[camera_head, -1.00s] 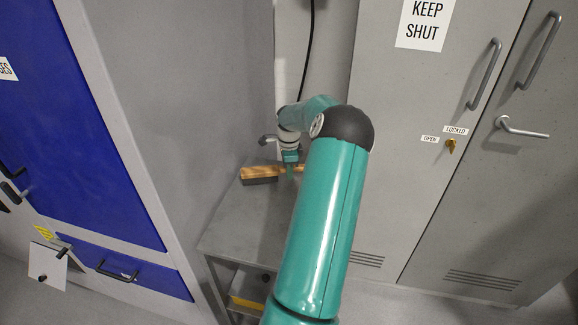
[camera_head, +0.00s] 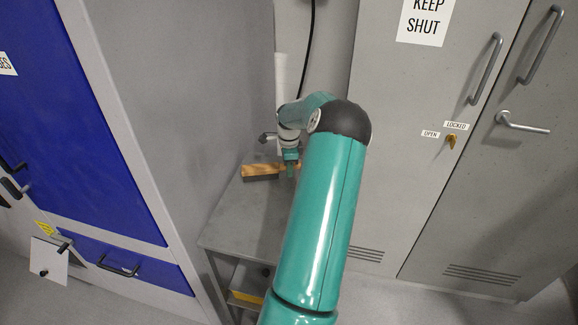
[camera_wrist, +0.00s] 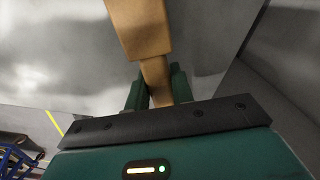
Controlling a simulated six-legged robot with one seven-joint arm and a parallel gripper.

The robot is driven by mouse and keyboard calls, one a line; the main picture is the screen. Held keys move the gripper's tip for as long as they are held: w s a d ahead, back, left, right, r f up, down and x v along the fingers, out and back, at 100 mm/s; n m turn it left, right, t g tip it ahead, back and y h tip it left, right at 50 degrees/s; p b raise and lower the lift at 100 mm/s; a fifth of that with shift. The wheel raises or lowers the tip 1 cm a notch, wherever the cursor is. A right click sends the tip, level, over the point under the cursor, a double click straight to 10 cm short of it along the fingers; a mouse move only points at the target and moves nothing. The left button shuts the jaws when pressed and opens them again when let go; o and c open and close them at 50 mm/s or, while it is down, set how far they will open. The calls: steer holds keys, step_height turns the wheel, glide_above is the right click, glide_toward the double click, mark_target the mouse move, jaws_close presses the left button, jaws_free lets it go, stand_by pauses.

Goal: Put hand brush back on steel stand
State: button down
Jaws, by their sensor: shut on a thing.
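The hand brush (camera_head: 262,170) has a wooden back with dark bristles under it. It is at the far end of the grey steel stand (camera_head: 240,220), at or just above its top; I cannot tell if it touches. My gripper (camera_head: 291,168) is shut on the brush's handle. In the wrist view the wooden brush (camera_wrist: 140,25) runs up from between the green fingers of my gripper (camera_wrist: 158,88). My arm hides the right part of the stand and part of the handle.
A grey cabinet with blue panels (camera_head: 80,110) stands close on the left. Grey lockers (camera_head: 400,170) with handles and a key lock (camera_head: 451,142) stand on the right. A black cable (camera_head: 309,50) hangs on the wall behind. The near part of the stand's top is bare.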

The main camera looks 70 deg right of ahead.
steer(key=shift+f, duration=0.1)
steer(key=c, duration=1.1)
jaws_free()
step_height(320, 180, up, 14)
steer(key=shift+f, duration=0.1)
